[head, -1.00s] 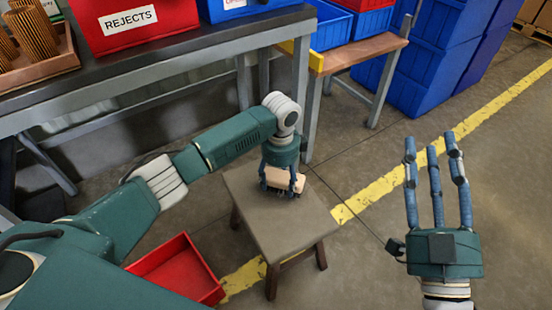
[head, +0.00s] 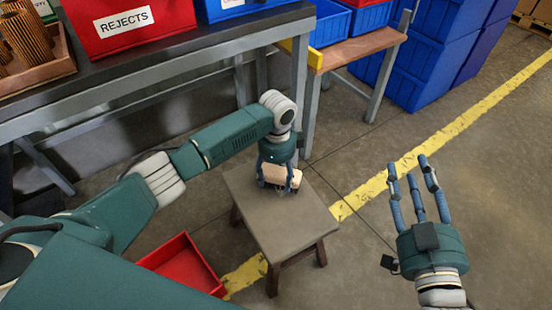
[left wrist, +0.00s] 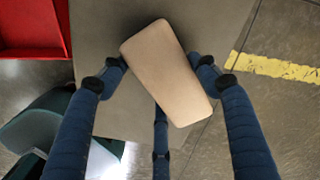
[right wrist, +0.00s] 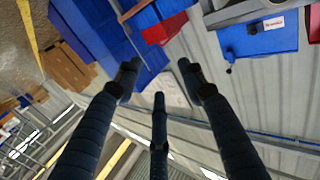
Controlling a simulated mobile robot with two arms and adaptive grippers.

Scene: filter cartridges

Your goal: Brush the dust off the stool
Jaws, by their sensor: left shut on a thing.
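The stool (head: 285,225) stands on the floor in the middle of the head view, with a flat grey-brown top and dark legs. My left gripper (head: 279,184) is over the far part of its top, shut on a brush with a pale wooden block (head: 283,175). In the left wrist view the brush block (left wrist: 165,72) lies tilted between the blue fingers, above the stool top (left wrist: 110,30). The bristles are hidden there, and I cannot tell if they touch the top. Dust is too faint to make out. My right gripper (head: 416,180) is open and empty, raised at the right.
A red tray (head: 185,264) lies on the floor left of the stool. A workbench (head: 150,70) with a red REJECTS bin (head: 130,22) stands behind. A wooden-topped bench (head: 360,50) and blue crates (head: 420,75) are at the back. The floor at right is clear.

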